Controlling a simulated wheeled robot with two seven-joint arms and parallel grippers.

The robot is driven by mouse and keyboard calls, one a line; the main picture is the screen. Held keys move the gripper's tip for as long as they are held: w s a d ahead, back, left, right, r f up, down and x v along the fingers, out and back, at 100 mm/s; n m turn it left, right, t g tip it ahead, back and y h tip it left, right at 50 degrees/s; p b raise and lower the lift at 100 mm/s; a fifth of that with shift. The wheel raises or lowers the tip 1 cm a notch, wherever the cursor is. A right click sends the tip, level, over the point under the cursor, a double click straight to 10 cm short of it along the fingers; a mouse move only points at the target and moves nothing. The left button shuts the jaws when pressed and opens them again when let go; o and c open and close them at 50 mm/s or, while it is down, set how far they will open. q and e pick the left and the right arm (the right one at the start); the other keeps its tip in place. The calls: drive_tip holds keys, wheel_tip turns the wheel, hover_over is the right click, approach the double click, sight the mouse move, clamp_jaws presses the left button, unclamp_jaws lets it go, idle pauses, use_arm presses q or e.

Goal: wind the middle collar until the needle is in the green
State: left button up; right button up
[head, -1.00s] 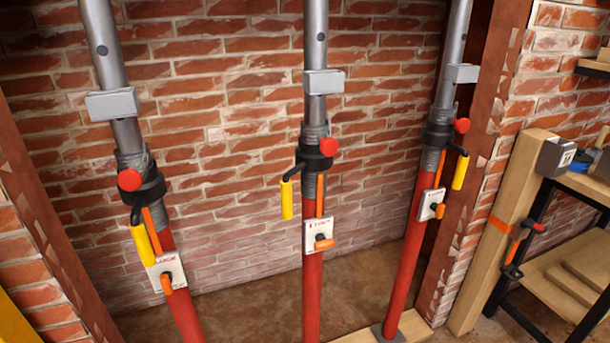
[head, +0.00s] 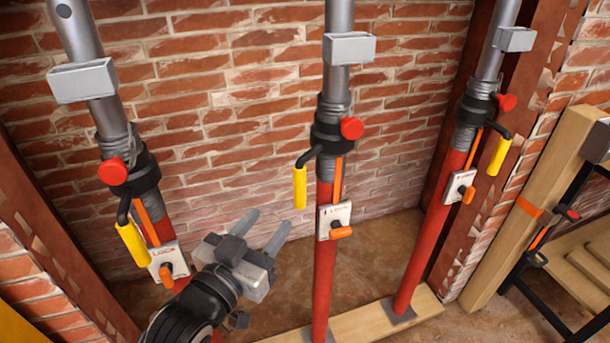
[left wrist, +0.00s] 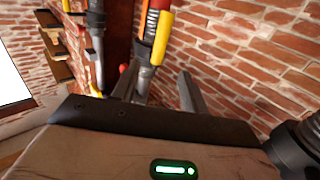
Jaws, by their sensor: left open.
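The middle prop has a black collar (head: 328,140) with a red knob (head: 352,128) and a crank with a yellow handle (head: 300,187) hanging down on its left. My right gripper is not in view.
A left prop (head: 135,180) and a right prop (head: 468,120) have similar collars and cranks. Brick wall (head: 240,100) lies behind. A wooden sill (head: 370,322) runs along the floor. A timber post (head: 530,200) and a bench stand at the right.

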sight(304, 178)
use_arm(q)
drive_tip(key=x, duration=1.4)
drive_tip(key=shift+w+d, duration=0.15)
drive_tip(key=shift+w, duration=0.1)
clamp_jaws()
